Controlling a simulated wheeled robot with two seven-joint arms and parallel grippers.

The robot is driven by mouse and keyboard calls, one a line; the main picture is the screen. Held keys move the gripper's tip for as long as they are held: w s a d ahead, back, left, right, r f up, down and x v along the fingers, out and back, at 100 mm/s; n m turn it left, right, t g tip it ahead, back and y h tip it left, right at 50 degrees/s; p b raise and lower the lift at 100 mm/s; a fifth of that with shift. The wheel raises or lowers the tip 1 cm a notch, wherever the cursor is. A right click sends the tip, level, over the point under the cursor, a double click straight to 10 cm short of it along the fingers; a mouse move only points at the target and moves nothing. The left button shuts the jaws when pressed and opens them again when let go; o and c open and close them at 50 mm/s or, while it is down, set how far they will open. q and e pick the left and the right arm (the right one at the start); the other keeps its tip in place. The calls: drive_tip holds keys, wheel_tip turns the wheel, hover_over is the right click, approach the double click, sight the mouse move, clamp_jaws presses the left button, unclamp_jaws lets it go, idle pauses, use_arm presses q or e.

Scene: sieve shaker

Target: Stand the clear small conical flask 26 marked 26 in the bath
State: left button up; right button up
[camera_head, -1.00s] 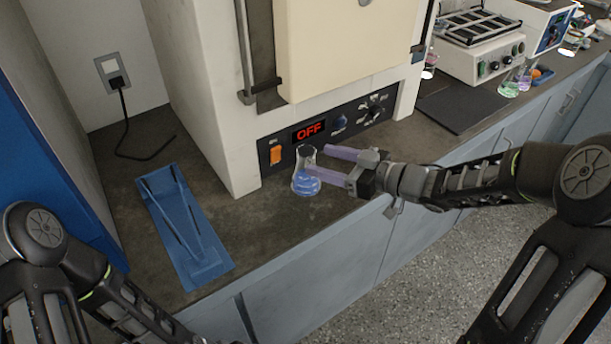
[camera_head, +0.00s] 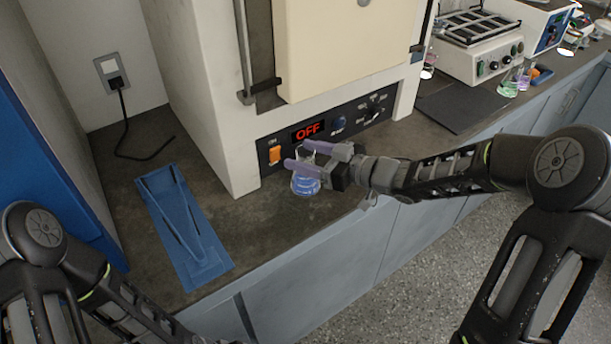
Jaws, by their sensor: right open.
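A clear conical flask with blue liquid (camera_head: 305,186) stands upright on the dark bench in front of the oven's control panel. No mark can be read on it. My right gripper (camera_head: 296,155) is open, with its purple fingers on either side of the flask's neck, partly hiding it. Whether the fingers touch the glass I cannot tell. My left arm (camera_head: 90,285) is at the lower left, and its gripper is out of view. I cannot make out a bath for certain.
A large cream oven (camera_head: 345,50) with an OFF display stands behind the flask. A blue tray (camera_head: 205,268) holding tongs lies to the left. A shaker-like device (camera_head: 480,58), a dark mat (camera_head: 460,106) and several coloured flasks are at the right. The bench front edge is close to the flask.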

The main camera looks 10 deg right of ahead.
drive_tip(key=shift+c, duration=0.2)
clamp_jaws()
idle(0.6)
idle(0.8)
